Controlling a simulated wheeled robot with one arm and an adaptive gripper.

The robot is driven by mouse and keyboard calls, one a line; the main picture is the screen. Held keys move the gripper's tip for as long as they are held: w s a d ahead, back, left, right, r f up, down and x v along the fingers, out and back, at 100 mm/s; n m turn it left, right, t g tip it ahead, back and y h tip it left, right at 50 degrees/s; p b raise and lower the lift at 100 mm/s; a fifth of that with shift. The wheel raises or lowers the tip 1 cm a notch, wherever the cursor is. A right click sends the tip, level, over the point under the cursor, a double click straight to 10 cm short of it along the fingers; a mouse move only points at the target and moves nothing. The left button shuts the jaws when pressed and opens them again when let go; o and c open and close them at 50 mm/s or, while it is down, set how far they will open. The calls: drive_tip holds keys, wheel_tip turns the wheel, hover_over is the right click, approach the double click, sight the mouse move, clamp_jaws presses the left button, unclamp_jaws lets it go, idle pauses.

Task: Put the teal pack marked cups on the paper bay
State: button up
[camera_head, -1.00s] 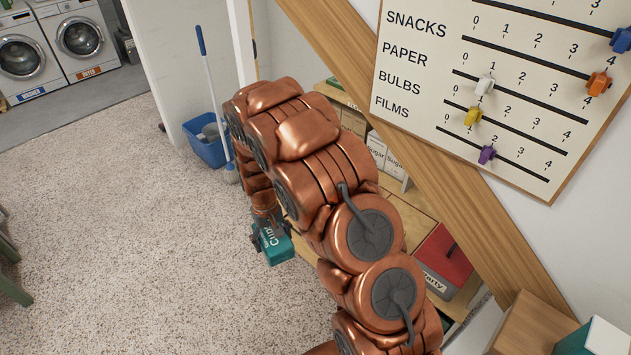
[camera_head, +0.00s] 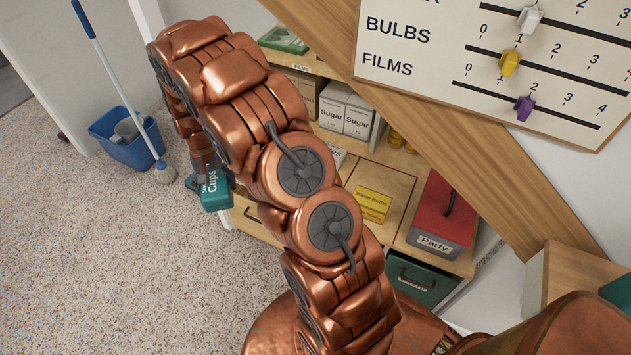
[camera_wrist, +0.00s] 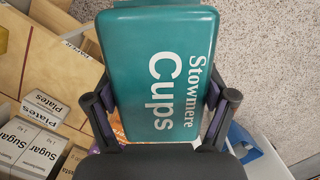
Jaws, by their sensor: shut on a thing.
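The teal pack marked Cups (camera_head: 215,190) is held off the floor in front of the shelf unit, left of my arm in the head view. In the wrist view the pack (camera_wrist: 156,70) fills the middle, its label reading Stowmere Cups. My gripper (camera_wrist: 158,108) has a finger on each side of the pack and is shut on it. In the head view my gripper (camera_head: 203,172) is partly hidden by my arm.
The shelf unit holds Sugar packs (camera_head: 346,112), a yellow bulb pack (camera_head: 371,204), a red Party box (camera_head: 441,218) and a green pack (camera_head: 284,40) above a FILMS label. A blue bucket (camera_head: 127,140) with a mop stands left.

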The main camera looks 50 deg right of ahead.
drive_tip(key=s+d+f+m+t+b, duration=0.1)
drive_tip(key=d+f+m+b, duration=0.2)
drive_tip(key=d+m+b, duration=0.65)
drive_tip(key=s+d+f+m+t+b, duration=0.1)
drive_tip(key=d+f+m+b, duration=0.2)
drive_tip(key=d+m+b, duration=0.6)
drive_tip(key=s+d+f+m+t+b, duration=0.1)
drive_tip(key=d+f+m+b, duration=0.2)
drive_tip(key=d+m+b, duration=0.6)
drive_tip(key=shift+n+h, duration=0.3)
drive_tip(key=shift+n, duration=0.35)
drive_tip(key=f, duration=0.3)
drive_tip(key=d+f+b, duration=0.1)
drive_tip(key=f, duration=0.6)
drive_tip(key=shift+s+d+b, duration=0.2)
drive_tip(key=shift+s+b, duration=0.05)
drive_tip(key=shift+b, duration=0.15)
drive_tip(key=shift+r, duration=0.1)
drive_tip(key=o, duration=1.1)
